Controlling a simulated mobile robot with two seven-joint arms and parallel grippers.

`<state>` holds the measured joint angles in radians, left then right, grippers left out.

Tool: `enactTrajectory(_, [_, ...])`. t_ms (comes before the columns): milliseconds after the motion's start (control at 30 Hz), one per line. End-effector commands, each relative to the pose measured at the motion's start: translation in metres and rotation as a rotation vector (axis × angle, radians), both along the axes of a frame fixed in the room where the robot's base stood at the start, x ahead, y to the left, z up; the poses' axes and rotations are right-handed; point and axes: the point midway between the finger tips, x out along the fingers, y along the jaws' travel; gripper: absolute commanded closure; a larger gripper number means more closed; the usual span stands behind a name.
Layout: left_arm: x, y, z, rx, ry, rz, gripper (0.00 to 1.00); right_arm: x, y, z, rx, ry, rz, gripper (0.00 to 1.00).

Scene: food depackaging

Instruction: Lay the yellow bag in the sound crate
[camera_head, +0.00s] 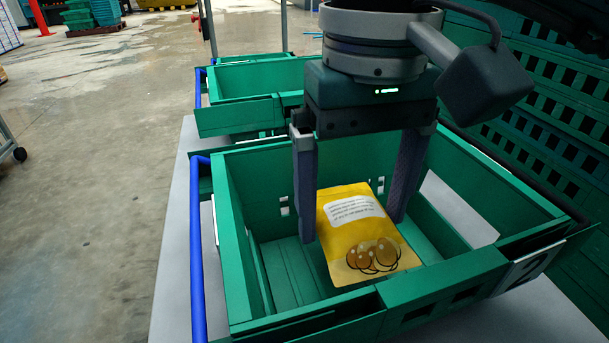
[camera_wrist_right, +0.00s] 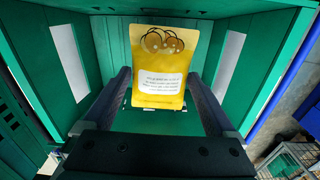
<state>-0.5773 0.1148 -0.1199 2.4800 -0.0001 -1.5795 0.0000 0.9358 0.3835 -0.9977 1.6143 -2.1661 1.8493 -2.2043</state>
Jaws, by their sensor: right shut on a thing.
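The yellow bag (camera_head: 340,245), with a white label and round brown pictures, is between the fingers of my right gripper (camera_head: 352,228). It is tilted inside the near green crate (camera_head: 232,232), below its rim. The right gripper is shut on the bag, with one finger at each side. The wrist view also shows the bag (camera_wrist_right: 160,50) between the fingers, with green crate walls around it. I cannot tell whether the bag's lower edge touches the crate floor. The near crate has a tag with a "2" at its front right. My left gripper is out of view.
A second green crate (camera_head: 262,80) stands behind the near one. Both are on a grey table (camera_head: 178,225). A blue bar (camera_head: 197,260) runs along the near crate's left side. Stacked green crates (camera_head: 560,110) stand close on the right. Open floor lies to the left.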

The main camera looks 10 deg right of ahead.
Motion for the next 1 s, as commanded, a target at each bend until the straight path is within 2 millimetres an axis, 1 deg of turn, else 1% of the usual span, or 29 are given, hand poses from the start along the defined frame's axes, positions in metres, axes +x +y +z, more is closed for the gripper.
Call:
enactTrajectory(33, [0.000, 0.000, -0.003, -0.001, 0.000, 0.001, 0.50, 0.000, 0.000, -0.008, 0.001, 0.002, -0.001, 0.63])
enactTrajectory(167, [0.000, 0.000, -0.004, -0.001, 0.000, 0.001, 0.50, 0.000, 0.000, -0.016, 0.001, 0.000, -0.001, 0.63])
enactTrajectory(267, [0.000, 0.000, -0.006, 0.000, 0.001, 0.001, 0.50, 0.000, 0.000, -0.026, 0.001, 0.002, -0.001, 0.63])
enactTrajectory(400, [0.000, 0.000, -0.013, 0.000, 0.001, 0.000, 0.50, 0.000, 0.001, -0.050, 0.002, 0.003, -0.001, 0.63])
enactTrajectory(467, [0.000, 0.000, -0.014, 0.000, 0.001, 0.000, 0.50, 0.000, 0.000, -0.056, 0.001, 0.002, -0.001, 0.63])
enactTrajectory(700, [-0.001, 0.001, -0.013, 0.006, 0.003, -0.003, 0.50, 0.001, 0.000, -0.057, 0.000, -0.002, 0.000, 0.63])
enactTrajectory(867, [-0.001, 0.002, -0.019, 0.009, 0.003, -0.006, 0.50, 0.001, 0.000, -0.062, 0.000, -0.002, 0.000, 0.63])
enactTrajectory(900, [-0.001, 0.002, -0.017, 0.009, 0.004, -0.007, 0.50, 0.000, 0.000, -0.060, 0.001, -0.001, 0.000, 0.05])
enactTrajectory(967, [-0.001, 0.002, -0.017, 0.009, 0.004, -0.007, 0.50, 0.000, 0.000, -0.060, 0.001, -0.001, 0.000, 0.00])
enactTrajectory(1000, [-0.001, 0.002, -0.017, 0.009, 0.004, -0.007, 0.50, 0.000, 0.000, -0.060, 0.001, -0.001, 0.000, 0.00])
